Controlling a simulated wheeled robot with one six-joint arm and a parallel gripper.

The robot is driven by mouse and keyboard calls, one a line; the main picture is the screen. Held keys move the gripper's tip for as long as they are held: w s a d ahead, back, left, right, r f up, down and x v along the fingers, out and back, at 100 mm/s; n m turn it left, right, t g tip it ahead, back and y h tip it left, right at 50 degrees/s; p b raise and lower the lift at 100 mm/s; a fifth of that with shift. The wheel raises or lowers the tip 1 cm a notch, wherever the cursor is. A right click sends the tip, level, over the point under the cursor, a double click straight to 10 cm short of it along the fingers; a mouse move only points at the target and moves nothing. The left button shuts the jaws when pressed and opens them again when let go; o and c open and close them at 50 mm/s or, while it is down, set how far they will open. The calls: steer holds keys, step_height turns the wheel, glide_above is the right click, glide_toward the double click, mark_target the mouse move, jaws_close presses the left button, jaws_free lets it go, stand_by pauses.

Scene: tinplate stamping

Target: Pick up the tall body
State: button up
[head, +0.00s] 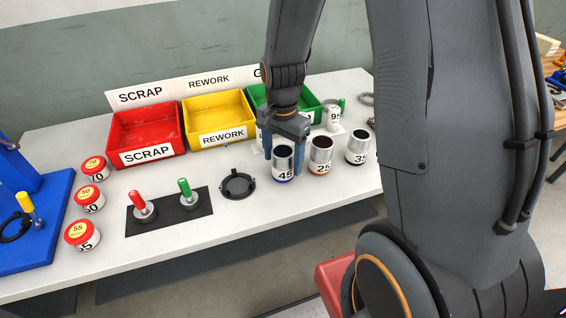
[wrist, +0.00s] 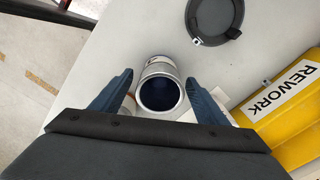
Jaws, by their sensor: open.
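Three open-topped silver cans stand upright in a row on the white bench. The one marked 45 (head: 283,166) looks the tallest and has a dark inside; the others are marked 25 (head: 320,157) and 35 (head: 358,148). My gripper (head: 283,160) points down at the 45 can with its blue fingers apart, one on each side of it. In the wrist view the can (wrist: 159,68) lies between the open fingers (wrist: 159,78), with a visible gap at each side. Whether either finger touches it is not clear. The can stands on the bench.
A black ring fixture (head: 237,186) lies left of the cans. Red (head: 115,128), yellow (head: 190,110) and green (head: 256,98) bins stand behind. The 25 can is close on the right.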

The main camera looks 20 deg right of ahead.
steer(key=shift+f, duration=1.2)
steer(key=c, duration=1.1)
